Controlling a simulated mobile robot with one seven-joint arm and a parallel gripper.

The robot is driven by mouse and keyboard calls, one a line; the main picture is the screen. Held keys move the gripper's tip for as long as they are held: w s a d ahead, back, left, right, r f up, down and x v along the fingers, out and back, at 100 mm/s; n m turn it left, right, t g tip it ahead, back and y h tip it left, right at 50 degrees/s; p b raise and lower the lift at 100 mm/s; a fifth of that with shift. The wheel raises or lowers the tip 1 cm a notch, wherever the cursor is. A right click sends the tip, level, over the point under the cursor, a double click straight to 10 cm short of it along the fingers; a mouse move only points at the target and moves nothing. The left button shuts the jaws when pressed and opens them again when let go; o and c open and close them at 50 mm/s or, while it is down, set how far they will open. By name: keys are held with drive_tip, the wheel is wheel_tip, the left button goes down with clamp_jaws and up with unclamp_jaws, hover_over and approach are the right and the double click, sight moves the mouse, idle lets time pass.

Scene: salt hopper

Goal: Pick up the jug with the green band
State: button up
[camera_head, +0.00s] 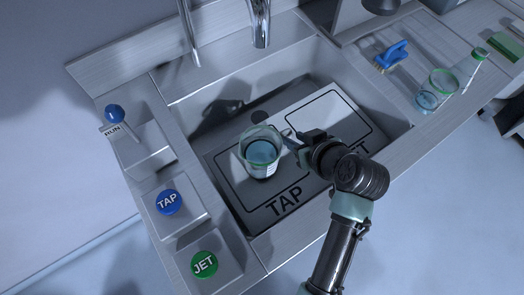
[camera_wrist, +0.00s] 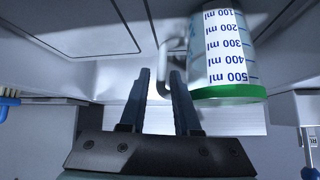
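The clear jug with the green band (camera_head: 262,157) stands upright on the TAP half of the sink's grey plate, with bluish liquid inside. In the wrist view the jug (camera_wrist: 225,50) appears upside down, with its green band at the rim and a millilitre scale. Its handle (camera_wrist: 164,60) points towards my gripper (camera_wrist: 160,75). My gripper's two dark fingers are apart, and the handle's end shows in the gap between the fingertips. I cannot tell whether either finger touches it. In the head view my gripper (camera_head: 292,140) is right of the jug, at its handle.
A tap spout (camera_head: 260,25) hangs behind the jug. A RUN lever (camera_head: 114,113), a blue TAP button (camera_head: 169,202) and a green JET button (camera_head: 204,264) line the left.

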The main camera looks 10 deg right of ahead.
drive_tip(key=shift+x, duration=2)
drive_tip(key=shift+s, duration=0.1)
clamp_jaws()
